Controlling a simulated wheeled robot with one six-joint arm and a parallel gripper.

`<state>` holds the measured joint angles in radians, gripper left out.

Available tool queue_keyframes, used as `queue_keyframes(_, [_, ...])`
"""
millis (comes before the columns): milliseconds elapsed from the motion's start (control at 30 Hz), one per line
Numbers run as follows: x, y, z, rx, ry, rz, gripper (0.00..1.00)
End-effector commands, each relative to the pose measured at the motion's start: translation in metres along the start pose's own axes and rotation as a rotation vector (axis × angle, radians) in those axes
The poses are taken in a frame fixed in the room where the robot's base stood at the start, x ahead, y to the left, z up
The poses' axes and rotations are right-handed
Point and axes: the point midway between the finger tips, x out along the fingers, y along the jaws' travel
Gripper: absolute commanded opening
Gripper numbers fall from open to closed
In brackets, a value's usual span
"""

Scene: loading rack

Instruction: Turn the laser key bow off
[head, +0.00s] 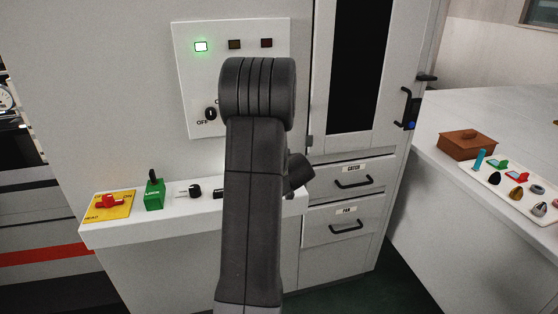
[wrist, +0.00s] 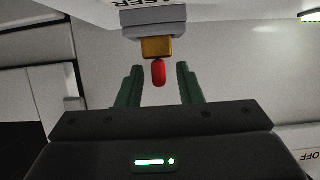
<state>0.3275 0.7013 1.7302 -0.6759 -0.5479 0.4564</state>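The laser key bow (wrist: 158,73) is a small red upright piece in the wrist view. It hangs in the picture below an orange collar (wrist: 157,47) on a grey housing with an upside-down "LASER" label (wrist: 148,4). My gripper (wrist: 159,84) is open, with one green finger on each side of the bow. Gaps show between the bow and both fingers, so they appear not to touch it. In the head view my own arm hides the key and my gripper.
A wall panel (head: 182,73) carries a lit green lamp (head: 201,47), two dark lamps and a black knob (head: 211,114) marked OFF. A ledge (head: 130,235) below holds a red switch on a yellow plate (head: 109,203) and a green toggle block (head: 154,194). Drawers (head: 350,178) stand right.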

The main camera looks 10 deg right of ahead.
Motion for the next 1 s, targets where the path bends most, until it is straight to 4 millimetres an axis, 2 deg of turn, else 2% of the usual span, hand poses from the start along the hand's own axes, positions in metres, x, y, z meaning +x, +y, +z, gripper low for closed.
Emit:
queue_keyframes(67, [-0.0001,0.0,0.0001,0.0,0.0,0.0,0.29])
queue_keyframes(200, [-0.0002,0.0,0.0001,0.0,0.0,0.0,0.01])
queue_keyframes(233, [-0.0003,0.0,0.0001,0.0,0.0,0.0,0.0])
queue_keyframes(667, [-0.0021,0.0013,-0.0028,-0.018,-0.003,-0.047,0.0])
queue_keyframes(1000, [-0.0037,0.0023,-0.0061,-0.095,-0.004,-0.24,0.0])
